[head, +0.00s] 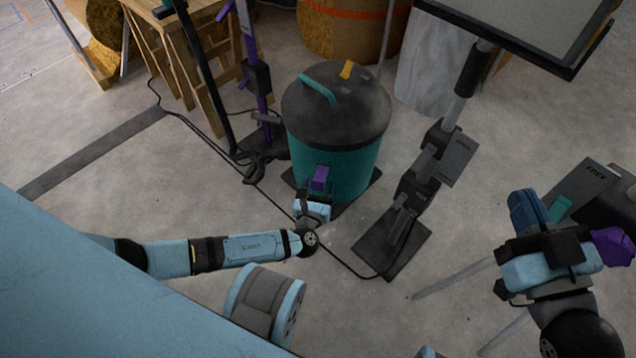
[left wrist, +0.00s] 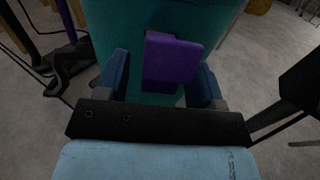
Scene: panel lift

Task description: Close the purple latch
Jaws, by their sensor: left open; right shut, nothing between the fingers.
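The purple latch (head: 320,177) is a small block on the front of the teal drum (head: 348,168), below its dark lid. In the left wrist view the purple latch (left wrist: 172,62) looks like a flap standing out from the teal wall. My left gripper (head: 314,203) is just in front of and below the latch. In the left wrist view its blue fingers (left wrist: 163,80) are apart, one on each side of the latch; I cannot tell whether they touch it. My right gripper (head: 529,208) is shut and empty, far to the right of the drum.
The dark lid (head: 335,105) has a teal handle and a yellow tab. A dark stand (head: 400,235) stands right of the drum, and a purple pole (head: 252,65) left of it. A cable (head: 270,198) runs over the floor. A light-blue spool (head: 264,302) lies below my left arm.

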